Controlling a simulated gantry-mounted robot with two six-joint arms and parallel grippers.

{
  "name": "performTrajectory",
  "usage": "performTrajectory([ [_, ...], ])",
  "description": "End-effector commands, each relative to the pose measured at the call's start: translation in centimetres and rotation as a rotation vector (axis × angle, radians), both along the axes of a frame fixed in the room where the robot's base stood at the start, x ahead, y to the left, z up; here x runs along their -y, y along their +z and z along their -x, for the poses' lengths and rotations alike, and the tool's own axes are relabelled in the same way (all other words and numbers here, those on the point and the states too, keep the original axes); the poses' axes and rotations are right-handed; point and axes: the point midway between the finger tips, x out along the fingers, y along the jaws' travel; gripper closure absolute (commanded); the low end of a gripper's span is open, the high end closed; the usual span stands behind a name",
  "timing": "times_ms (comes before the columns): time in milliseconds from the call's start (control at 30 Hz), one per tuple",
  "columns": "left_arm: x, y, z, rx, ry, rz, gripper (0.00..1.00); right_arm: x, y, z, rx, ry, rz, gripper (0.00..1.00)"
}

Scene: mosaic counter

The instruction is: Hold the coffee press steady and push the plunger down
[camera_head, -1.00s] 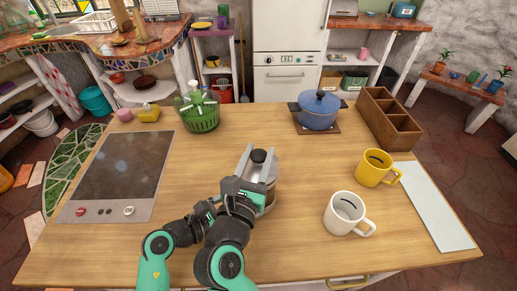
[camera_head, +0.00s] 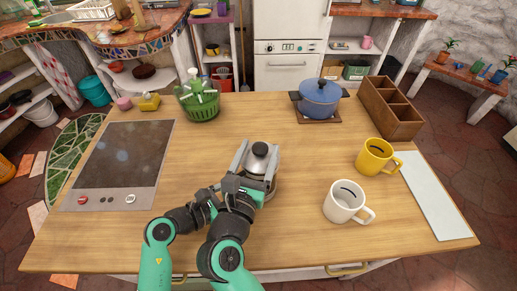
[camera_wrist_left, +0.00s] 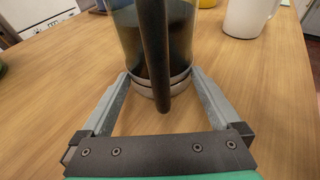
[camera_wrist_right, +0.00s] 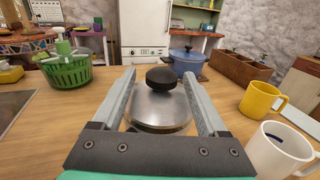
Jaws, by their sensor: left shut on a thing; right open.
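The coffee press (camera_head: 270,190) stands upright on the wooden counter, largely hidden behind my grippers in the head view. Its silver lid (camera_wrist_right: 158,110) and black plunger knob (camera_wrist_right: 160,78) show in the right wrist view. My right gripper (camera_head: 258,147) is open, with one finger on each side of the lid and knob. In the left wrist view my left gripper (camera_wrist_left: 158,74) is shut on the press low down, with its fingers beside the metal base. The dark handle (camera_wrist_left: 154,55) stands between those fingers. Dark contents show through the glass (camera_wrist_left: 127,35).
A white mug (camera_head: 343,203) and a yellow mug (camera_head: 374,157) stand to the right. A blue pot (camera_head: 319,98), a wooden divided box (camera_head: 388,108) and a green basket (camera_head: 201,105) stand at the back. A cooktop (camera_head: 125,157) lies left.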

Motion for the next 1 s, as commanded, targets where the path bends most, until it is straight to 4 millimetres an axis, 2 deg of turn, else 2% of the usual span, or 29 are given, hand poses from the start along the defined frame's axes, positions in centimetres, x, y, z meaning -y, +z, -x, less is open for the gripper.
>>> performTrajectory([
  [300,0.0,0.0,0.0,0.000,0.000,0.001,0.33,-2.5,0.0,6.8,0.000,0.007,-0.001,0.24],
  [433,0.0,0.1,0.0,0.001,0.000,0.001,0.34,-3.3,-0.1,9.2,-0.001,0.006,0.000,0.24],
  [600,0.0,0.1,0.0,0.001,0.000,0.001,0.34,-3.7,-0.1,10.6,-0.001,0.004,0.001,0.24],
  [833,0.0,0.1,0.0,0.001,0.000,0.001,0.34,-3.7,-0.1,10.7,-0.002,0.002,0.000,0.24],
  [867,0.0,0.1,0.0,0.001,0.000,0.001,0.00,-3.7,-0.1,10.7,-0.002,0.002,0.000,0.24],
  [1000,0.0,0.0,0.0,0.001,0.001,0.001,0.00,-3.7,-0.1,10.7,-0.002,0.002,-0.001,0.24],
])
